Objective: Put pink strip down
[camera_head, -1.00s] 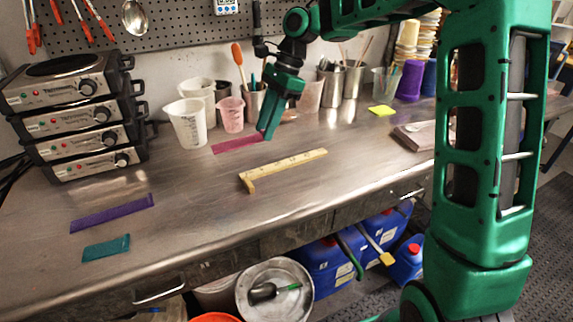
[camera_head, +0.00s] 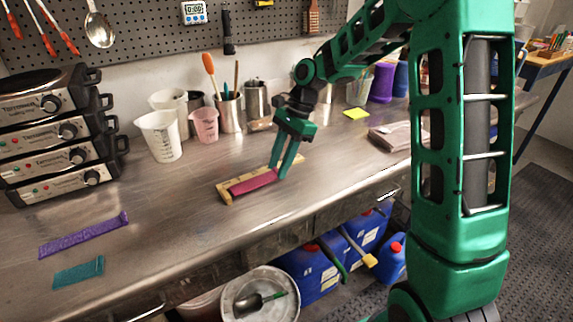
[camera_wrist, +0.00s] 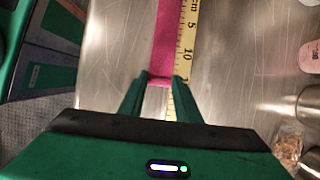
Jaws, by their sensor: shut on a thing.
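The pink strip (camera_head: 254,182) is held at its right end by my gripper (camera_head: 278,174), over or against the wooden ruler (camera_head: 227,197) on the steel bench. In the wrist view the pink strip (camera_wrist: 168,40) runs away from between the fingertips of my gripper (camera_wrist: 160,78), alongside the ruler's (camera_wrist: 185,40) scale marks. The fingers are shut on the strip's near end. I cannot tell whether the strip touches the ruler or hangs just above it.
A purple strip (camera_head: 84,235) and a teal strip (camera_head: 78,271) lie at the bench's front left. Stacked hotplates (camera_head: 55,135) stand at left, a white jug (camera_head: 160,137) and pink cup (camera_head: 204,125) behind. A yellow square (camera_head: 356,113) lies at back right. The bench (camera_head: 180,215) is clear in front.

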